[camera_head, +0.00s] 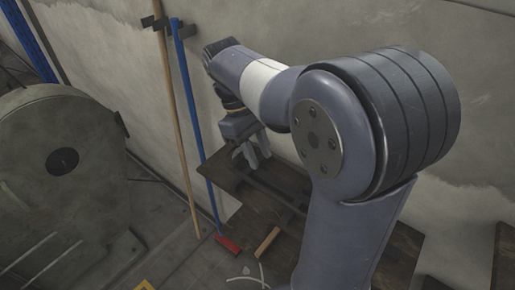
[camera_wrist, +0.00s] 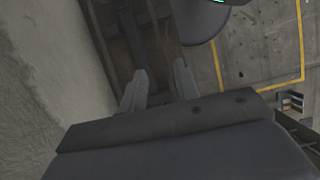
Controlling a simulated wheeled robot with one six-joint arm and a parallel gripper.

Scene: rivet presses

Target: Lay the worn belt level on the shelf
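My gripper (camera_head: 254,158) points down over a dark wooden shelf (camera_head: 222,180) beside the wall. In the wrist view its two pale fingers (camera_wrist: 160,84) stand well apart, with nothing clearly held between them. A dark flat strip (camera_head: 275,195) runs along the shelf below the gripper. It may be the worn belt, but I cannot tell for sure. In the wrist view dark lengthwise bands (camera_wrist: 130,32) show beyond the fingertips; I cannot tell which is belt and which is shelf. My arm hides much of the shelf's right part.
A blue-handled broom with a red head (camera_head: 228,243) and a wooden pole (camera_head: 178,110) lean at the wall left of the shelf. A wooden-handled tool (camera_head: 267,241) lies near the shelf's front. A large round grey machine (camera_head: 60,190) stands left. Yellow lines (camera_wrist: 258,90) mark the floor.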

